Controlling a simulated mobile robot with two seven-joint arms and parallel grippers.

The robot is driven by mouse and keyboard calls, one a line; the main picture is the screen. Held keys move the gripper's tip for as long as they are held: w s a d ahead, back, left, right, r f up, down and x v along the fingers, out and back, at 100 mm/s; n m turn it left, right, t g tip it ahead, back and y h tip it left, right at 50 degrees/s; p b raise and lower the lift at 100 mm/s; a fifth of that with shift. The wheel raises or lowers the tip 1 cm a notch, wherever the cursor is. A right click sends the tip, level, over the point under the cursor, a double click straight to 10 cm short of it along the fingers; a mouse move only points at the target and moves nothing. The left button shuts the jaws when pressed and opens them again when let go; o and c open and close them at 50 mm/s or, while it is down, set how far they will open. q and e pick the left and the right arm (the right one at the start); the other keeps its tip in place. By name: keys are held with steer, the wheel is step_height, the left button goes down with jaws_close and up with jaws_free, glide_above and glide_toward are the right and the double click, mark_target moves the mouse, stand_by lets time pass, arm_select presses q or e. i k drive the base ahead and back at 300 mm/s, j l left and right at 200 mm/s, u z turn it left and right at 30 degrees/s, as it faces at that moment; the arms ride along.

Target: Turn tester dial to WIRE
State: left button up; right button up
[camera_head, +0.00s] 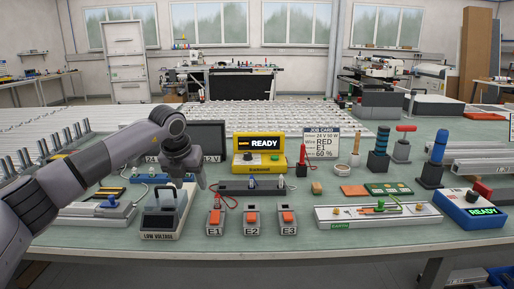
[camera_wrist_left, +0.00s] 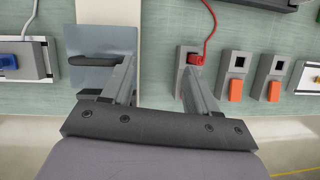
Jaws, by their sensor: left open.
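A yellow unit (camera_head: 270,168) with a dark display reading READY stands at the middle of the bench, with a dial (camera_head: 249,157) and a green button on its front. A blue unit (camera_head: 470,212) with a green READY display and a dark knob (camera_head: 472,196) sits at the right. I cannot tell which is the tester, and no WIRE mark is legible. My left gripper (camera_head: 200,182) is open above the bench, left of the yellow unit and near the LOW VOLTAGE box. Its spread fingers (camera_wrist_left: 160,75) hold nothing. My right gripper is not in view.
The LOW VOLTAGE box (camera_head: 166,214) has a raised handle. Sockets E1 (camera_head: 215,220), E2 (camera_head: 252,219) and E3 (camera_head: 288,220) stand in front; a red plug (camera_wrist_left: 195,59) sits in E1. A job card (camera_head: 321,143) stands behind. Upright tools (camera_head: 378,150) stand at the right.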

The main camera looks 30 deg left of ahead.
mark_target(247, 156)
steer(key=i, duration=1.1)
